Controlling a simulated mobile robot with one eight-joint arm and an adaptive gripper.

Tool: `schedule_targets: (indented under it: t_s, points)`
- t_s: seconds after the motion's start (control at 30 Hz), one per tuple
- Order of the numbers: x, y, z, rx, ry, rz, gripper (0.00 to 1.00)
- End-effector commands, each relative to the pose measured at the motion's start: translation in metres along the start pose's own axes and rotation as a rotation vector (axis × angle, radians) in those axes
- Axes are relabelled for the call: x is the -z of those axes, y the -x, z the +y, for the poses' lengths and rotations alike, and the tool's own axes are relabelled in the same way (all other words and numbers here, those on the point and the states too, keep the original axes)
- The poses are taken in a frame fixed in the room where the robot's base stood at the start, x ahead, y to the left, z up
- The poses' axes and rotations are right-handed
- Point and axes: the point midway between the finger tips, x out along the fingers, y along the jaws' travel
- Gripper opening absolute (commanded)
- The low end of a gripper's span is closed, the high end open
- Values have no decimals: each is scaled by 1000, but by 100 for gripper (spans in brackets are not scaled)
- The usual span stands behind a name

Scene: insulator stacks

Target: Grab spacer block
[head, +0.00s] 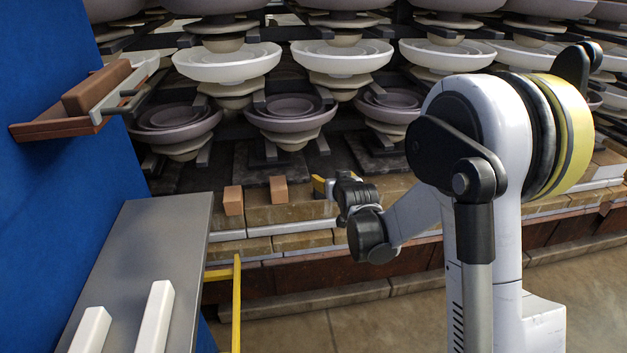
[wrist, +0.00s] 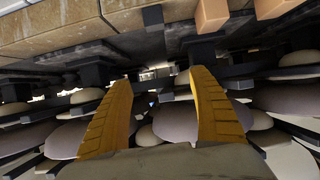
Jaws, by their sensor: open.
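Two small orange-brown blocks stand on the stone ledge in the head view, a left one (head: 234,200) and a right one (head: 278,189). They look like the spacer blocks. Two similar blocks show at the top edge of the wrist view, one (wrist: 212,15) near the right finger and one (wrist: 275,7) farther right, both cut off. My gripper (head: 320,186) is just right of the right block in the head view, apart from it. In the wrist view my gripper (wrist: 160,78) has its yellow fingers spread, with nothing held between them.
Stacked insulator discs (head: 290,117) fill the dark rack behind the ledge (head: 290,210). A brown tray (head: 55,130) with a larger brown block (head: 96,87) is on the blue panel at left. A grey surface (head: 150,235) with white bars and a yellow rail (head: 237,300) are nearer.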

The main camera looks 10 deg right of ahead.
Motion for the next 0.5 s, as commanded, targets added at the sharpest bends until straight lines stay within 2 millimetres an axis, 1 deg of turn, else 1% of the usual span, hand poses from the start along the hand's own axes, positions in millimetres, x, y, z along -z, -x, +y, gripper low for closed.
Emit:
schedule_targets:
  t_s: [0.03, 0.1, 0.2, 0.3, 0.4, 0.5]
  points:
    - [-10, -21, 0, 0, 0, 28, 70]
    - [-26, -45, 0, 0, 0, 71, 70]
    - [-52, -72, 0, 0, 0, 128, 70]
    - [-76, -89, 0, 0, 0, 173, 70]
    - [-94, -98, 0, 0, 0, 204, 70]
    - [-103, -104, 0, 0, 0, 221, 70]
